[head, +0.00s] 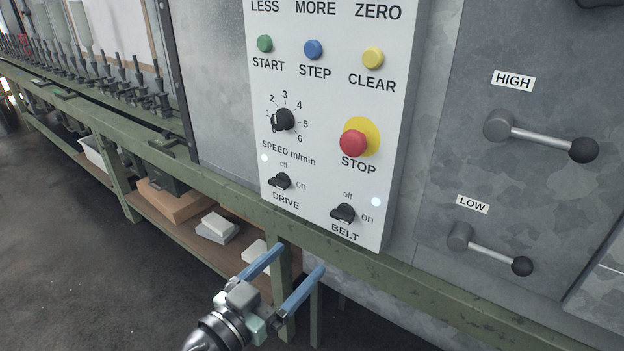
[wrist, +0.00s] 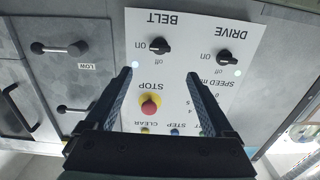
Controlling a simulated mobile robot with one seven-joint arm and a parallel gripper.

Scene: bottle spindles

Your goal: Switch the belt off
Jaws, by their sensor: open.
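The BELT switch (head: 343,212) is a black rotary knob at the lower right of the white control panel (head: 325,185). Its "off" mark is above it and its "on" mark to its right. I cannot tell surely which mark the knob points to. A pale lamp (head: 375,201) by it looks lit. The switch also shows upside down in the wrist view (wrist: 160,46), beyond the gap between my fingertips. My gripper (head: 300,257) is open and empty, below and in front of the panel, apart from the knob. It also shows in the wrist view (wrist: 160,74).
The DRIVE knob (head: 280,181) is left of the BELT knob. The red STOP button (head: 354,143) is above it, and the speed dial (head: 283,118) is up left. HIGH (head: 540,135) and LOW (head: 490,249) levers stand to the right. A green rail (head: 225,181) runs behind the panel's lower edge.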

